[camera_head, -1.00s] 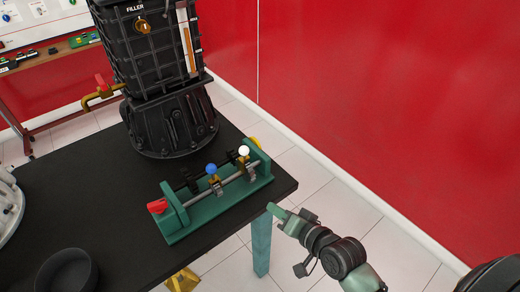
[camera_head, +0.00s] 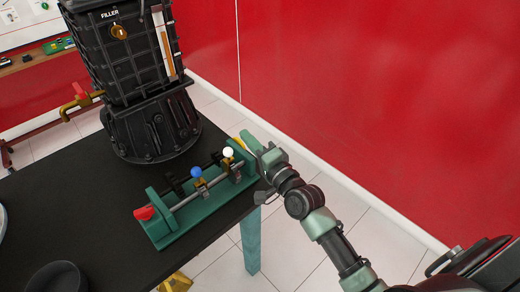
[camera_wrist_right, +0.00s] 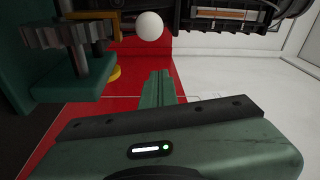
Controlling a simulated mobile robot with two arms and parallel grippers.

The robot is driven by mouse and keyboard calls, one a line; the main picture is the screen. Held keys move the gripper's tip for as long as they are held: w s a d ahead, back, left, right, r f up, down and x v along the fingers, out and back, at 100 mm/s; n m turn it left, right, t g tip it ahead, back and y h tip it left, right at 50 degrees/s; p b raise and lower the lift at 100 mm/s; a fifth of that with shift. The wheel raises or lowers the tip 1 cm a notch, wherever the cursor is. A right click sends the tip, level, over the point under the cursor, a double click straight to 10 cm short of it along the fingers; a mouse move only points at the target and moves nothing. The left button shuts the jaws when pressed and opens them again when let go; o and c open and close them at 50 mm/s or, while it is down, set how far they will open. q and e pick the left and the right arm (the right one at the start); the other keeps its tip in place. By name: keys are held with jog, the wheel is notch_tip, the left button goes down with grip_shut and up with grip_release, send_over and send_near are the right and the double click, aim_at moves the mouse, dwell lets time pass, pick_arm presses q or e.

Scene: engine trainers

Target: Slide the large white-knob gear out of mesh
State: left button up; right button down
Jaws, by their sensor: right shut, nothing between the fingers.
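The green gear trainer (camera_head: 190,228) stands on the black table near its right edge. The white knob (camera_head: 228,152) sits at its right end, above a gear on the shaft, beside the blue knob (camera_head: 195,171). In the right wrist view the white knob (camera_wrist_right: 149,26) is at the top, beyond the fingertips, and a grey toothed gear (camera_wrist_right: 65,36) is at upper left. My right gripper (camera_wrist_right: 158,82) is shut and empty, close to the trainer's right end. In the head view my right gripper (camera_head: 270,158) partly hides that end. My left gripper is not in view.
A large black housing (camera_head: 145,110) marked FILLER stands behind the trainer. A red handle (camera_head: 144,213) is at the trainer's left end. A black bowl (camera_head: 55,279) sits at the table's front left. The red wall is behind my right arm.

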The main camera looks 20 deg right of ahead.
aim_at(230, 165)
jog(key=s+a, duration=0.1)
jog(key=s+a+f, duration=0.1)
jog(key=a, duration=0.1)
jog(key=shift+s+a+p, duration=0.15)
jog(key=shift+p, duration=0.2)
jog(key=shift+r, duration=0.1)
jog(key=a, duration=0.1)
jog(key=s+a+p, duration=0.1)
jog(key=a, duration=0.1)
jog(key=a+p, duration=0.1)
jog(key=a, duration=0.1)
jog(key=shift+s, duration=0.4)
